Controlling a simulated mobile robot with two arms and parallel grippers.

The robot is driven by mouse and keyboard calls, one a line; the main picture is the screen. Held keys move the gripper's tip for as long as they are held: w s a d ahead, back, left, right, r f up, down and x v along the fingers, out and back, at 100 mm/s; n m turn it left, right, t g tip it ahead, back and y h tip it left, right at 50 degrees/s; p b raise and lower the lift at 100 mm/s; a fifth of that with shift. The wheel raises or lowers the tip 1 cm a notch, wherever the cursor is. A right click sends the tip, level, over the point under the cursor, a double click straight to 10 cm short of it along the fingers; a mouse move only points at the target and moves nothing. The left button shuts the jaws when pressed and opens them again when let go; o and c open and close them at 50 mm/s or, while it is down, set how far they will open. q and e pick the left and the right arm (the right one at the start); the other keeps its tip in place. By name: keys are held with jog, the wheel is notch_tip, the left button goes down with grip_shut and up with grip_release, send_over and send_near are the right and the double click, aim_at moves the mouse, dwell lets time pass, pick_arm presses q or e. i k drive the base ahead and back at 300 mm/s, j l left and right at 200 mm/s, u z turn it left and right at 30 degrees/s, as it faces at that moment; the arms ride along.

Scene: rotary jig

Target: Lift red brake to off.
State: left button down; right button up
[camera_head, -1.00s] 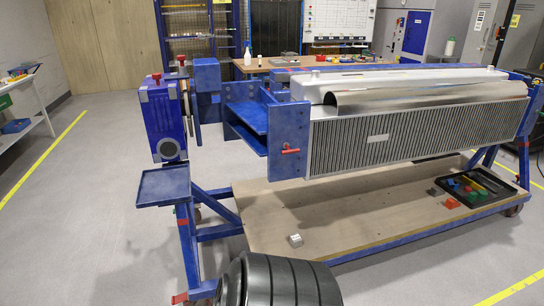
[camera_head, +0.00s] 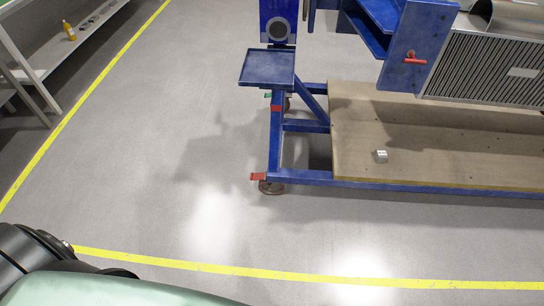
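A red tab (camera_head: 258,176) sticks out to the left at the caster wheel (camera_head: 272,187) under the near left corner of the blue jig frame (camera_head: 276,145). It looks roughly level; its exact tilt is too small to tell. A smaller red piece (camera_head: 276,108) shows higher on the same frame, by the rear caster, next to a green spot. A red handle (camera_head: 414,61) sits on the blue end plate (camera_head: 408,80). I cannot tell from its look which red part is called the brake. Neither of my grippers is in view, and nothing touches these parts.
A small blue tray (camera_head: 266,83) juts out above the casters. A wooden lower deck (camera_head: 440,165) carries a small grey block (camera_head: 381,156). Grey floor is clear left of and before the frame, with yellow lines (camera_head: 300,273). A shelf (camera_head: 70,50) stands at upper left.

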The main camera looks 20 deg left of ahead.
aim_at(260, 176)
jog(key=u, duration=0.8)
